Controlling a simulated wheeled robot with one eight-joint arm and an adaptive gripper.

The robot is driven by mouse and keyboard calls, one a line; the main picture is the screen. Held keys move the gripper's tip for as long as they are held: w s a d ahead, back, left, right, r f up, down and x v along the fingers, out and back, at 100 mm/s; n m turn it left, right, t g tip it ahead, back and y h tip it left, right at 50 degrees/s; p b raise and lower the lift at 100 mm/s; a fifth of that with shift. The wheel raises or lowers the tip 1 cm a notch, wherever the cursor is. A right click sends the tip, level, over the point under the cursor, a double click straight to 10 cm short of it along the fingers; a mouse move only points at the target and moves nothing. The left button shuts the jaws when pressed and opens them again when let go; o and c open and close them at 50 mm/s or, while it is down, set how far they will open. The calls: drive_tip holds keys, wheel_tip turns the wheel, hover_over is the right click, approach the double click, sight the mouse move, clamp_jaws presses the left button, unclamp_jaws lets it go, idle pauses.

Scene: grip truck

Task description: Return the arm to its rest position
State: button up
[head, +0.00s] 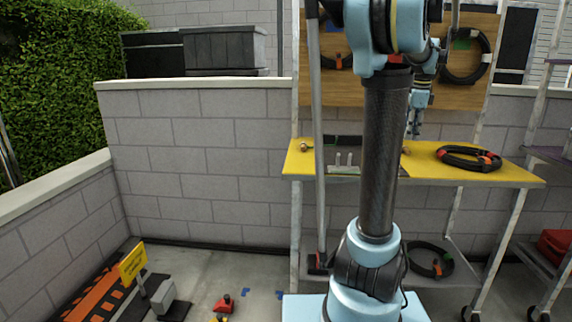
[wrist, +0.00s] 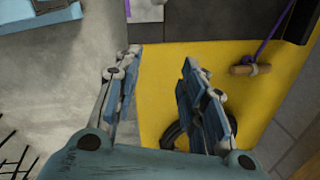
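My arm rises through the middle of the head view and hides part of the yellow table (head: 430,172) and the board behind it. My gripper (head: 415,130) hangs over the table beyond the arm and points down. In the wrist view its two fingers stand apart with nothing between them, so my gripper (wrist: 160,58) is open. The yellow tabletop (wrist: 230,100) shows below the fingers. Part of a dark cable coil (wrist: 172,138) shows between and behind the fingers.
A black cable coil (head: 468,158) lies on the table's right part. A wooden handle with purple cord (wrist: 250,70) lies near one edge. More coils (head: 466,58) hang on the wooden board (head: 440,96). A yellow sign (head: 133,263) stands at lower left. Floor (head: 210,262) left of the table is partly clear.

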drive_tip(key=s+a+f+n, duration=0.5)
drive_tip(key=s+a+n, duration=0.1)
drive_tip(key=a, duration=0.3)
drive_tip(key=s+a+f+n, duration=0.5)
drive_tip(key=s+a, duration=0.1)
drive_tip(key=a, duration=0.2)
drive_tip(key=s+a+f+n, duration=0.4)
drive_tip(key=s+f+n, duration=0.1)
drive_tip(key=f, duration=0.3)
drive_tip(key=s+a+f+n, duration=0.4)
drive_tip(key=s+f+n, duration=0.2)
drive_tip(key=s+f, duration=0.1)
drive_tip(key=shift+s+a+f, duration=0.25)
drive_tip(key=shift+s+f, duration=0.1)
drive_tip(key=shift+s, duration=0.25)
drive_tip(key=shift+c, duration=0.3)
drive_tip(key=shift+c, duration=0.3)
drive_tip(key=shift+d, duration=0.15)
